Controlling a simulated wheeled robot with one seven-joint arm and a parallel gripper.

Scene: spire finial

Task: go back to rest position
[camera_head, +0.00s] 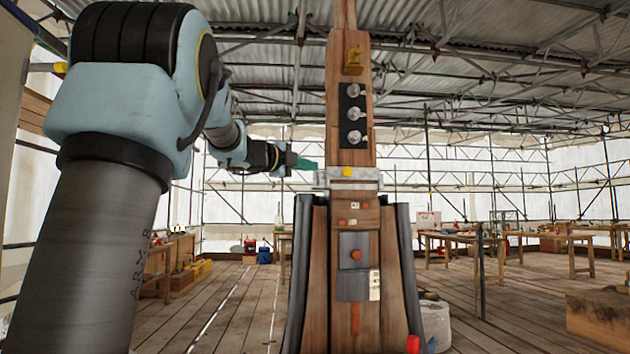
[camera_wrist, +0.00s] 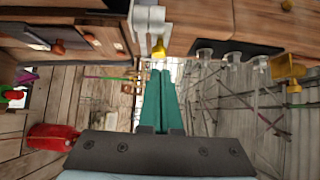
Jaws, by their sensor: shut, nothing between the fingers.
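My gripper (camera_head: 307,163) is at the end of my arm, just left of the wooden spire (camera_head: 355,220) in the head view. Its green fingers (camera_wrist: 162,104) are together and hold nothing in the wrist view. The fingers point towards the pale metal band (camera_head: 350,184) around the spire, where a small yellow piece sits. I cannot tell whether the fingertips touch the band. Above it, a black plate (camera_head: 353,100) carries several round metal knobs, with a yellow bracket (camera_head: 353,60) higher up.
The lower spire has a dark grey plate (camera_head: 353,270) and dark curved side edges. Wooden workbenches (camera_head: 470,240) stand at the right, and another bench (camera_head: 178,262) at the left. A wooden block (camera_head: 600,315) lies at the lower right. The plank floor (camera_head: 235,310) is clear left of the spire.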

